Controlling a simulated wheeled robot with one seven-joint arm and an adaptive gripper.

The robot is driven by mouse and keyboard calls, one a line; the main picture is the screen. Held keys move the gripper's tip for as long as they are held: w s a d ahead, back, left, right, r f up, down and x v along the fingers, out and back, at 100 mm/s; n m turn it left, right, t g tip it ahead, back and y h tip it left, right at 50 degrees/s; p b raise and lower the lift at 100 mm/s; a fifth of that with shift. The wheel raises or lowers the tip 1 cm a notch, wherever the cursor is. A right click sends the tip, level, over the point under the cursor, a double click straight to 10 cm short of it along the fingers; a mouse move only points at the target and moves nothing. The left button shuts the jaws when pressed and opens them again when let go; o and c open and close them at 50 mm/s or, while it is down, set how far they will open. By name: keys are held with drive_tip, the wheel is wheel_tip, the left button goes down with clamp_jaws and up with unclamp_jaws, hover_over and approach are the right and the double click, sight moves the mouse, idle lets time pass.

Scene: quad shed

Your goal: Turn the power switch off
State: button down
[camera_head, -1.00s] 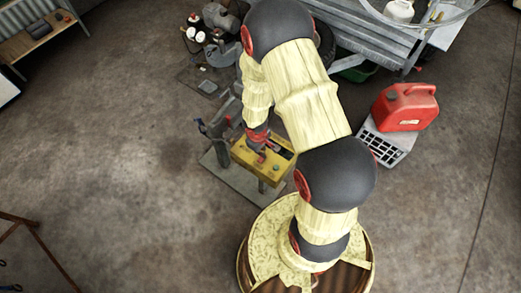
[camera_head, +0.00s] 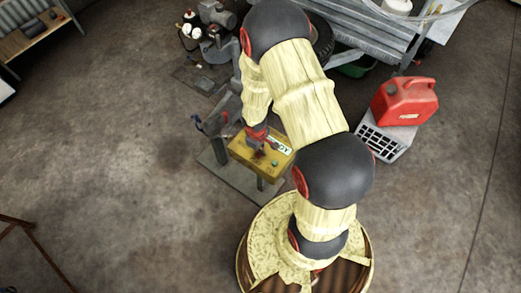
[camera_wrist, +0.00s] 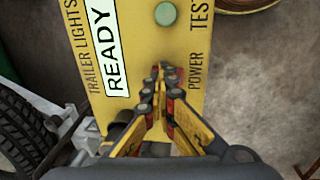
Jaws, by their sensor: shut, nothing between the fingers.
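A yellow control box (camera_head: 246,155) stands on a post over a grey base plate, and its panel fills the upper middle of the wrist view (camera_wrist: 139,62). The panel reads TRAILER LIGHTS, POWER and TEST, and a white display (camera_wrist: 117,62) reads READY. A round green button (camera_wrist: 166,13) sits near the TEST label. My gripper (camera_wrist: 160,68) is shut and empty, its fingertips over the panel beside the POWER label; it also shows over the box in the head view (camera_head: 260,147). I cannot see the power switch; the fingers cover part of the panel by its label.
A grey trailer (camera_head: 360,30) is behind, and a tyre (camera_wrist: 28,130) shows at left in the wrist view. The concrete floor at left is clear.

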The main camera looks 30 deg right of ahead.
sight(258, 156)
drive_tip(key=shift+s+a+f, duration=0.15)
drive_tip(key=shift+s+a+f+b, duration=0.1)
drive_tip(key=shift+s+a+b, duration=0.25)
drive_tip(key=shift+a, duration=0.35)
wheel_tip(258, 156, up, 14)
drive_tip(key=a+p, duration=0.1)
drive_tip(key=p, duration=0.7)
drive_tip(key=shift+a+p, duration=0.3)
drive_tip(key=shift+a, duration=0.1)
drive_tip(key=shift+w+d+r+b, duration=0.1)
drive_tip(key=shift+d+r+b, duration=0.5)
drive_tip(key=shift+b, duration=1.05)
drive_tip(key=shift+f, duration=0.1)
